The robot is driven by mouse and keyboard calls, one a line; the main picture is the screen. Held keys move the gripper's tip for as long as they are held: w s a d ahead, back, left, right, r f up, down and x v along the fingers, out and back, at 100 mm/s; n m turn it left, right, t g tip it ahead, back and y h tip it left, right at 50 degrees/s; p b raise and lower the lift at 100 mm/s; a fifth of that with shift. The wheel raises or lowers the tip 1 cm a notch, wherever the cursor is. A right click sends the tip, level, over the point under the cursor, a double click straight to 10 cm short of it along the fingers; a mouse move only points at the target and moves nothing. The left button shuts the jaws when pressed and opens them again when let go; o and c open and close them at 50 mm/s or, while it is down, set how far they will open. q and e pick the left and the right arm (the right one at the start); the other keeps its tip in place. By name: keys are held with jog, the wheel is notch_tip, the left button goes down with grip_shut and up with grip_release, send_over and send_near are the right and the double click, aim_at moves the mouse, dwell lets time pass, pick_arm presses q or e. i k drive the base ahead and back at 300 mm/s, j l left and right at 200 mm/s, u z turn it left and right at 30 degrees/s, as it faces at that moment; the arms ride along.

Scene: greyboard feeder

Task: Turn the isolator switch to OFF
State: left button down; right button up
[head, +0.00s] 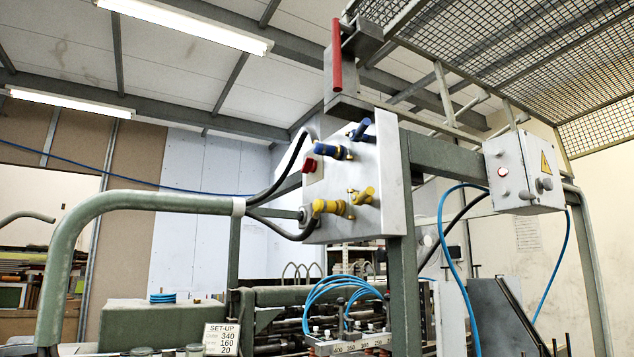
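A grey electrical box (508,170) is mounted on the green frame at the right. Its side face has a yellow warning triangle (546,161) and a dark grey rotary knob (544,184) below it, which looks like the isolator switch. The knob is small, and I cannot read its position or any ON or OFF marking. Neither my left nor my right gripper is in view.
A pale panel (392,170) with blue and yellow valves stands in the middle. A red upright handle (337,55) is above it. Blue hoses (447,240) hang below the box. Green frame posts (590,270) and a mesh guard (500,50) surround the area.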

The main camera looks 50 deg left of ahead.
aim_at(310, 165)
jog(key=u, duration=1.65)
